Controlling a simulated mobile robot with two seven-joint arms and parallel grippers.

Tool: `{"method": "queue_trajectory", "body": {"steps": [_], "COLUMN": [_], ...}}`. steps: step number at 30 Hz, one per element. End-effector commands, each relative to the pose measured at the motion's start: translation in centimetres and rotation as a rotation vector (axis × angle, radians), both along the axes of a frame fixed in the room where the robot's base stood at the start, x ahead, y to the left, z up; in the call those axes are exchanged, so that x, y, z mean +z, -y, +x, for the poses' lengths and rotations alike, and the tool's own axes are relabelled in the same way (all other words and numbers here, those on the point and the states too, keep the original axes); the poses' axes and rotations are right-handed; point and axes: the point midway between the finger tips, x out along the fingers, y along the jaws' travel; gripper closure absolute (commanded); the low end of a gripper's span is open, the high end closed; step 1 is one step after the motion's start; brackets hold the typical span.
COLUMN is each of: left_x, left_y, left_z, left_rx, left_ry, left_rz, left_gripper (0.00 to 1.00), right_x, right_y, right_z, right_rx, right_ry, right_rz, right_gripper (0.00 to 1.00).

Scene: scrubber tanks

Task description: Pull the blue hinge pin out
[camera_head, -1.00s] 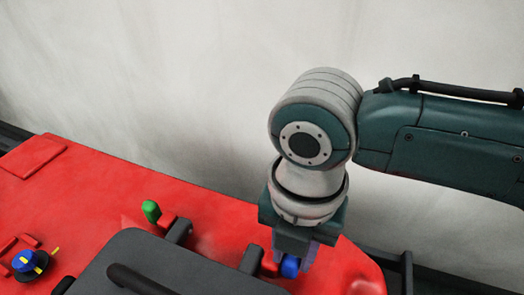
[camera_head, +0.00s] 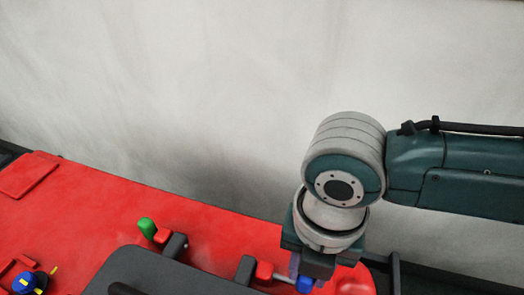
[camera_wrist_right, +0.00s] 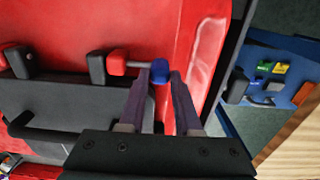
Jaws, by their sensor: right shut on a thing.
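The blue hinge pin (camera_head: 304,285) is at the bottom of the head view, at the right end of the hinge. A bare stretch of its grey shaft shows between its blue head and the red hinge block (camera_head: 264,273). My right gripper (camera_head: 308,277) points down and is shut on the blue head. In the right wrist view, my right gripper's fingers (camera_wrist_right: 159,76) stand on either side of the blue pin head (camera_wrist_right: 160,71), with the shaft running left to the red block (camera_wrist_right: 117,62). My left gripper is not in view.
A green pin (camera_head: 147,228) sits at the left hinge. The dark grey lid (camera_head: 170,275) with a black handle (camera_wrist_right: 35,137) lies beside the hinges on the red tank top (camera_head: 90,215). A blue-and-black knob (camera_head: 25,284) is at lower left. A pale wall stands behind.

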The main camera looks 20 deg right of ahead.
Motion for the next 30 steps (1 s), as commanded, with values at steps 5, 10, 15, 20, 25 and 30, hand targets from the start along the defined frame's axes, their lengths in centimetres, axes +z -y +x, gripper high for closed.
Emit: {"method": "queue_trajectory", "body": {"steps": [5,10,15,20,25,30], "left_x": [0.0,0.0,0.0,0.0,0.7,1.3], "left_y": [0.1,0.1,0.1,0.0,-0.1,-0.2], "left_z": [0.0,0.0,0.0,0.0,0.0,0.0], "left_rx": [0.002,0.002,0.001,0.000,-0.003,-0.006], "left_ry": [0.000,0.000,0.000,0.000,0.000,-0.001], "left_rz": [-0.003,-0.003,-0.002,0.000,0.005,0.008], "left_gripper": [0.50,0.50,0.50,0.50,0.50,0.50], "right_x": [0.0,0.0,0.0,0.2,2.5,6.1], "right_y": [0.2,0.2,0.1,0.1,0.1,0.1], "right_z": [-0.1,-0.1,-0.1,0.0,0.1,0.1], "right_rx": [0.000,0.000,0.000,0.000,0.001,0.001], "right_ry": [-0.007,-0.006,-0.004,-0.003,0.000,0.001], "right_rz": [-0.006,-0.006,-0.003,-0.003,-0.002,-0.003], "right_gripper": [0.62,0.43,0.38,0.38,0.38,0.38]}}
